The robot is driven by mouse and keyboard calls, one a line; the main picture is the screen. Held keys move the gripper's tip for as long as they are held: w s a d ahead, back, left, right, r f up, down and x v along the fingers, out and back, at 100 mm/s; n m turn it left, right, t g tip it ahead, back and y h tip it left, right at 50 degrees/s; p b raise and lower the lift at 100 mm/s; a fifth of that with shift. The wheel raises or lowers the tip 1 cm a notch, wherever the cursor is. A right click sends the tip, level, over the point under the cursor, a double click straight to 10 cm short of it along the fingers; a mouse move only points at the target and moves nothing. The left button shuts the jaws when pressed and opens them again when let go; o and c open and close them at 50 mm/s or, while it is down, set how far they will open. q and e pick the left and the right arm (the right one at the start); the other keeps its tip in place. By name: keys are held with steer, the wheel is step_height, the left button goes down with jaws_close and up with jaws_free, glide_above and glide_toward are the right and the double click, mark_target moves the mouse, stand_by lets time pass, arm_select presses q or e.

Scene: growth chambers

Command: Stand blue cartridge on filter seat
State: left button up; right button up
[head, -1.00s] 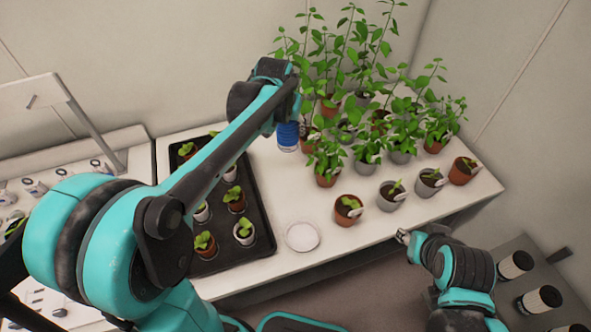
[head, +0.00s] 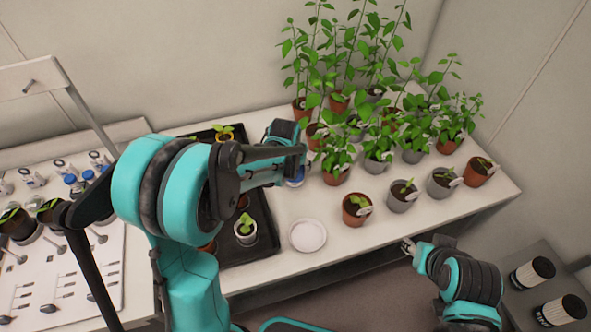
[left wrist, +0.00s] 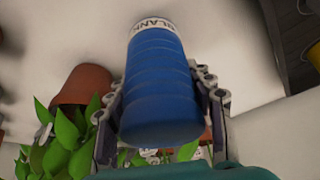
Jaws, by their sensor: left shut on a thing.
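The blue cartridge (left wrist: 165,90) is ribbed, with a white end band reading "BLANK". In the left wrist view my left gripper (left wrist: 157,92) has a finger on each side of it and is shut on it. In the head view only a small part of the blue cartridge (head: 295,180) shows below my left gripper (head: 298,160), beyond the white round dish. The dish (head: 308,235), which looks like the filter seat, lies empty on the white table near its front edge. My right gripper (head: 408,246) is apart from it, off the table's front edge; its jaws are too small to read.
Potted plants (head: 357,205) crowd the table's back and right. A black seedling tray (head: 262,250) lies left of the dish, partly behind my left arm. White-and-black cylinders (head: 532,272) sit in a grey rack at lower right.

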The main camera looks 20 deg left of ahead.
arm_select(q)
steer(key=shift+f, duration=0.6)
steer(key=shift+f, duration=0.1)
steer(key=o, duration=1.2)
steer(key=shift+o, duration=0.2)
